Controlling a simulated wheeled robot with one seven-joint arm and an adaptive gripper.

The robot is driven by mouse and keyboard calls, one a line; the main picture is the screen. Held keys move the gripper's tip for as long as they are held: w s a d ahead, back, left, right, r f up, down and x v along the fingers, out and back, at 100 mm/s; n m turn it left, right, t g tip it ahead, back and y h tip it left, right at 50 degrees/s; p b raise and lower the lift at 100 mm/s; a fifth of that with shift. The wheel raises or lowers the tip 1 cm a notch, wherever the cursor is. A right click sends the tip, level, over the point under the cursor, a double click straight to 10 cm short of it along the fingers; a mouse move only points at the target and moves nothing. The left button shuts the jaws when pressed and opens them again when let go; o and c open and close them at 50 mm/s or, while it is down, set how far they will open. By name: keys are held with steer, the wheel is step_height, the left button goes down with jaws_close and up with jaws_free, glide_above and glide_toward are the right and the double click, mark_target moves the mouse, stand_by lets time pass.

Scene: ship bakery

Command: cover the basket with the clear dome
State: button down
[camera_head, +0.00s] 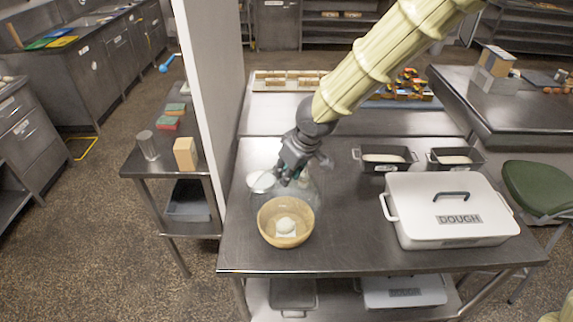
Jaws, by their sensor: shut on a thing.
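The basket (267,233) is a round tan bowl near the front left of the steel table. A pale dough ball (286,225) and a white paper or label lie in it. The clear dome (307,191) is faint and see-through; it shows just behind the basket's far rim, under my gripper. My gripper (287,177) is shut on the dome's top, and its fingers hide the grip point. The dome's lower edge is hard to make out, so I cannot tell whether it overlaps the basket or stays behind it.
A round white-topped item (260,182) stands left of the dome. A large white DOUGH box (447,208) fills the table's right side, with dark loaf tins (384,167) behind it. A pale post (208,90) rises left of the table. The table front (340,258) is clear.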

steer(key=shift+s+b, duration=0.4)
steer(key=shift+s, duration=0.45)
steer(key=shift+s+d+f, duration=0.1)
steer(key=shift+f, duration=0.2)
steer(key=w+f+b, duration=0.2)
steer(key=f, duration=0.1)
steer(key=shift+w+f, duration=0.1)
steer(key=shift+w, duration=0.15)
steer(key=shift+s+f+b, duration=0.35)
steer(key=shift+s+b, duration=0.2)
steer(key=shift+s, duration=0.2)
steer(key=shift+w+f+b, duration=0.25)
steer(key=shift+f+b, duration=0.05)
steer(key=shift+f, duration=0.3)
steer(key=shift+w+f+b, duration=0.2)
steer(key=shift+f+b, duration=0.1)
steer(key=shift+f, duration=0.3)
steer(key=shift+s+f+b, duration=0.3)
steer(key=shift+f+b, duration=0.25)
steer(key=shift+f, duration=0.05)
step_height(320, 180, down, 2)
steer(key=shift+w+f+b, duration=0.1)
steer(key=shift+f+b, duration=0.15)
steer(key=shift+b, duration=0.5)
steer(key=shift+f, duration=0.15)
